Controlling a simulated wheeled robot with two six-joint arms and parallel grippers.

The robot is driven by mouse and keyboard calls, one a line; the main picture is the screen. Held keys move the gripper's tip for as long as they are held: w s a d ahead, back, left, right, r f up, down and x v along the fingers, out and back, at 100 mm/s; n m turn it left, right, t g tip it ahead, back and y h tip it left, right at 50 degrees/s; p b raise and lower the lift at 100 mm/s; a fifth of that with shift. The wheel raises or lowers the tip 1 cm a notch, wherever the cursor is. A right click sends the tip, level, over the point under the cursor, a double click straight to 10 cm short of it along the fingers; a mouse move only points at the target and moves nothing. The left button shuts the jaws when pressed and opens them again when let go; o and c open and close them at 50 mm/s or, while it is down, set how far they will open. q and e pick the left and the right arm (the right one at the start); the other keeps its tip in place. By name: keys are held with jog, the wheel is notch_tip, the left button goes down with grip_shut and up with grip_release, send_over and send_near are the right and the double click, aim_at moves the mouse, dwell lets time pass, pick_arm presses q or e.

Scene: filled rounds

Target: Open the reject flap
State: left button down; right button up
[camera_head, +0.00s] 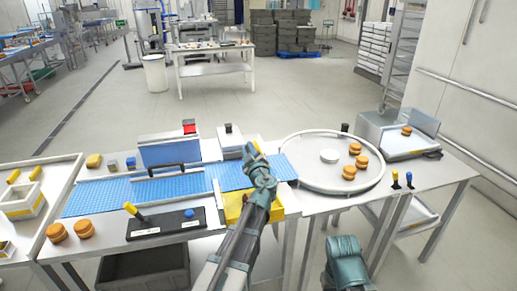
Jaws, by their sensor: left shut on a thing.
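My left gripper (254,149) reaches up from the bottom middle to the far side of the blue belt (228,178), just left of the round table. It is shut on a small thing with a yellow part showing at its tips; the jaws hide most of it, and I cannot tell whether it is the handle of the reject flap. A yellow panel (235,207) sits at the belt's near edge, partly behind my left forearm; whether it is the flap is not clear. My right arm shows only as a teal link at the bottom right, its gripper out of view.
A round white table (310,178) with several orange rounds stands right of the belt. A black control box (168,224) with a yellow-tipped lever lies in front of the belt. A dark crate (142,270) is below.

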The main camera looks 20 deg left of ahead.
pick_arm(q)
jog(key=s+a+r+n+p, duration=0.2)
jog(key=s+a+n, duration=0.4)
jog(key=a, duration=0.5)
jog(key=shift+s+r, duration=0.65)
jog(key=shift+s, duration=0.45)
jog(key=shift+a, duration=0.1)
jog(key=c, duration=1.2)
grip_release()
jog(key=shift+o, duration=1.3)
jog(key=shift+w+f, duration=0.1)
jog(key=shift+w, duration=0.05)
jog(key=shift+o, duration=0.7)
